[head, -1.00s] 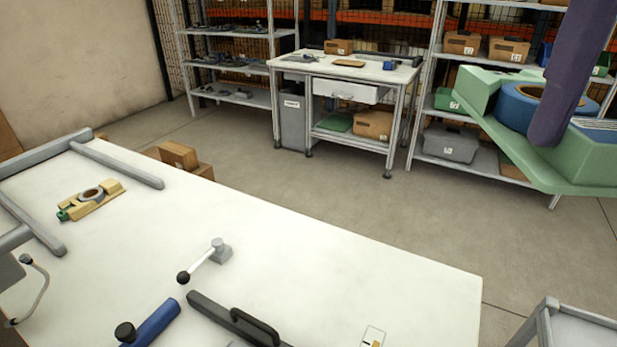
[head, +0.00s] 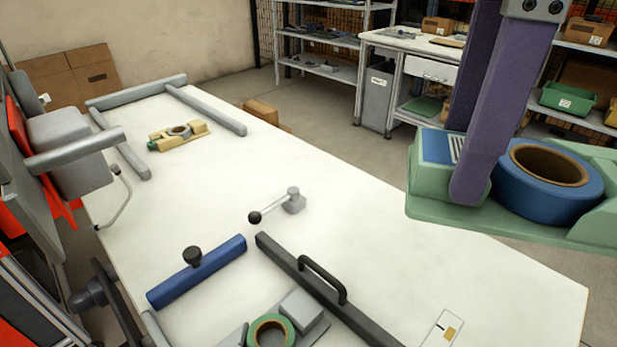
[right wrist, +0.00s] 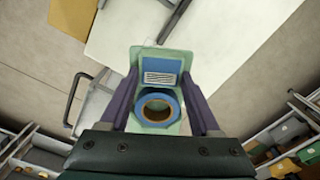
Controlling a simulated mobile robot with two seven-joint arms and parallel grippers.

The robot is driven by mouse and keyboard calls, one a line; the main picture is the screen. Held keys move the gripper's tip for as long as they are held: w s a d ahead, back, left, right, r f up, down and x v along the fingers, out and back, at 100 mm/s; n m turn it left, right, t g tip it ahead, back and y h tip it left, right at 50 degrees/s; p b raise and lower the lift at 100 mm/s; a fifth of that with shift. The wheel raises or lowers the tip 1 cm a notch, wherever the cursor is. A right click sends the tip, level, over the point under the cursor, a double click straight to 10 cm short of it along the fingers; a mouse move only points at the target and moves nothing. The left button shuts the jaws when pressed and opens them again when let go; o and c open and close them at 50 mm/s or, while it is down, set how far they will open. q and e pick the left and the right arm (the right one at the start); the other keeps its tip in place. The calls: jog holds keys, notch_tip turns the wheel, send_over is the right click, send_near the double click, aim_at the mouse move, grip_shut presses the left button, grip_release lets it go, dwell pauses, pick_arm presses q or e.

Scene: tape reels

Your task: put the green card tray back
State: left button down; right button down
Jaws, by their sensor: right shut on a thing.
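The green card tray (head: 440,211) is pale green and hangs in the air at the right of the head view, beyond the table's right edge in the picture. It carries a blue tape reel (head: 545,205) with a brown core and a blue card with a striped label (head: 437,147). My right gripper (head: 465,165) has purple fingers and is shut on the tray. In the right wrist view the tray (right wrist: 147,55) sits between the two fingers, with the reel (right wrist: 155,107) nearer the palm. My left gripper is not in view.
The white table (head: 360,230) holds a black bar with a handle (head: 325,285), a blue bar with a knob (head: 197,272), a lever (head: 290,200), a green reel in a grey holder (head: 270,333) and a tan fixture (head: 180,135). Shelves and a workbench (head: 410,45) stand behind.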

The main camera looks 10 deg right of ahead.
aim_at(430, 193)
jog(key=f+m, duration=0.1)
jog(key=m, duration=0.1)
jog(key=a+f+m+b, duration=0.1)
jog(key=f+m, duration=0.1)
jog(key=m, duration=0.1)
jog(key=f+m+b, duration=0.1)
jog(key=m, duration=0.2)
jog(key=shift+s+a+f, duration=0.2)
jog(key=shift+a+f, duration=0.05)
jog(key=shift+a, duration=0.1)
jog(key=f+m+b, duration=0.2)
jog(key=f+m, duration=0.3)
jog(key=f, duration=0.2)
jog(key=a+f+m+b, duration=0.1)
jog(key=f+m+b, duration=0.2)
jog(key=f+m, duration=0.2)
jog(key=s+a+f+m+b, duration=0.1)
jog(key=f+m, duration=0.4)
jog(key=f, duration=0.5)
jog(key=shift+a+m+b, duration=0.2)
jog(key=shift+m+b, duration=0.1)
jog(key=shift+b, duration=0.55)
jog(key=shift+f+b, duration=0.45)
jog(key=shift+f, duration=1.65)
